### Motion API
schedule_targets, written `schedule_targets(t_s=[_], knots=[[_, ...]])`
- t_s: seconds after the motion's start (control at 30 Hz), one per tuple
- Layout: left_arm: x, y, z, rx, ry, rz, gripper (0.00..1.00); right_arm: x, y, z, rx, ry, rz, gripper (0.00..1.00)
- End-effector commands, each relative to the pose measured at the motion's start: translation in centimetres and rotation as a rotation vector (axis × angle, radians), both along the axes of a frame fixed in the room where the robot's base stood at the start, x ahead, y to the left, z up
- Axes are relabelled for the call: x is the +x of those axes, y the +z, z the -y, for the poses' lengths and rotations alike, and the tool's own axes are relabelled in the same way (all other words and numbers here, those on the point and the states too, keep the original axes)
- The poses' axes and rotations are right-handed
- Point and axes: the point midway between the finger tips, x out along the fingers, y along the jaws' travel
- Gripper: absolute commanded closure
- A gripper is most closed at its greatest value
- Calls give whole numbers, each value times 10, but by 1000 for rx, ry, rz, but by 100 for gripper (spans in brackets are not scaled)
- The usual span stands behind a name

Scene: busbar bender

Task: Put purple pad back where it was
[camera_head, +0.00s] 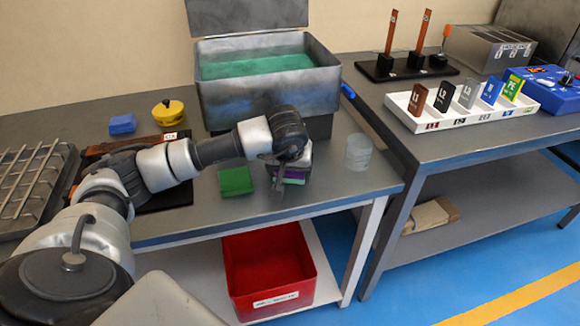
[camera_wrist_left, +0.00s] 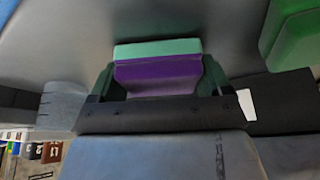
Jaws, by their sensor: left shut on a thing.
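My left gripper (camera_wrist_left: 160,88) is shut on the purple pad (camera_wrist_left: 160,75), which shows between its two fingers in the left wrist view. A light green layer (camera_wrist_left: 157,49) lies along the pad's far edge. In the head view my left gripper (camera_head: 290,180) is low over the front right of the left table, and the purple pad (camera_head: 294,180) shows as a thin strip at it. I cannot tell whether the pad touches the table. My right gripper is not in view.
A green pad (camera_head: 235,181) lies just left of the gripper. A clear cup (camera_head: 358,152) stands to its right. A metal bin (camera_head: 270,95) with a green inside stands behind. A blue block (camera_head: 122,124) and yellow pot (camera_head: 168,112) are at left. A red crate (camera_head: 268,272) sits below.

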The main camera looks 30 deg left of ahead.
Motion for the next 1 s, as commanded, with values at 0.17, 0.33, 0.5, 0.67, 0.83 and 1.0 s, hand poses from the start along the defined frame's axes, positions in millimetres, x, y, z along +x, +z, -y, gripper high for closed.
schedule_targets(t_s=[0.17,0.33,0.5,0.67,0.83,1.0], knots=[[0,-2,0,0,0,0,18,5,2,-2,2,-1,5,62],[0,-1,0,0,0,0,0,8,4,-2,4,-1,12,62],[0,-1,0,0,0,0,0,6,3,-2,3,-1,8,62],[-1,6,1,0,0,2,0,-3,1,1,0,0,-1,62],[-12,38,6,1,-2,6,0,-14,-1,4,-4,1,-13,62],[-25,74,13,0,-1,7,0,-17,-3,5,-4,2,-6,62]])
